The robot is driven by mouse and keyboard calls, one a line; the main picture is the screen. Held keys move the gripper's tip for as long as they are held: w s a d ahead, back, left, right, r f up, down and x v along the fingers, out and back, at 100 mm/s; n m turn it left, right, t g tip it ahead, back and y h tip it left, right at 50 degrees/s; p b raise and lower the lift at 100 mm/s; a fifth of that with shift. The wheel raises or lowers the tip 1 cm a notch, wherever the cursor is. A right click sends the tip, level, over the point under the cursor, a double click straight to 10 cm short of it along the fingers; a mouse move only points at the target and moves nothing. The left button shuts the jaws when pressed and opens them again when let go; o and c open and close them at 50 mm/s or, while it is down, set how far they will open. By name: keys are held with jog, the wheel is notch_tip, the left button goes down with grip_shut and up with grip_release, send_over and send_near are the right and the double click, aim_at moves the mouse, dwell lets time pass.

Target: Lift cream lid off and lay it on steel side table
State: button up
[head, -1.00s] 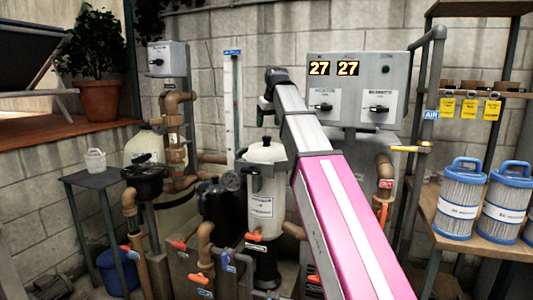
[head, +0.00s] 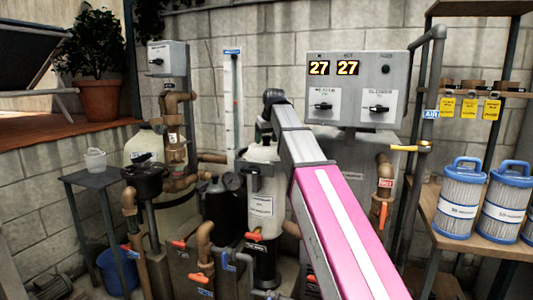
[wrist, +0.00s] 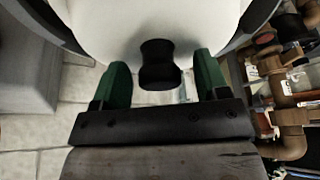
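The cream lid (head: 262,152) sits on top of the cream canister (head: 262,195) in the middle of the head view. In the wrist view the lid (wrist: 100,25) fills the top, with its black knob (wrist: 160,65) in the centre. My gripper (wrist: 160,72) is open, with one green finger on each side of the knob and a visible gap on both sides. In the head view my gripper (head: 264,130) is at the lid's top and hides the knob. The steel side table (head: 88,180) stands at the left.
A small white basket (head: 95,160) stands on the side table, with bare top around it. A black pump (head: 145,180), brown pipes (head: 180,125) and a dark filter housing (head: 218,200) stand between canister and table. A grey control box (head: 355,88) is behind my arm.

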grip_shut()
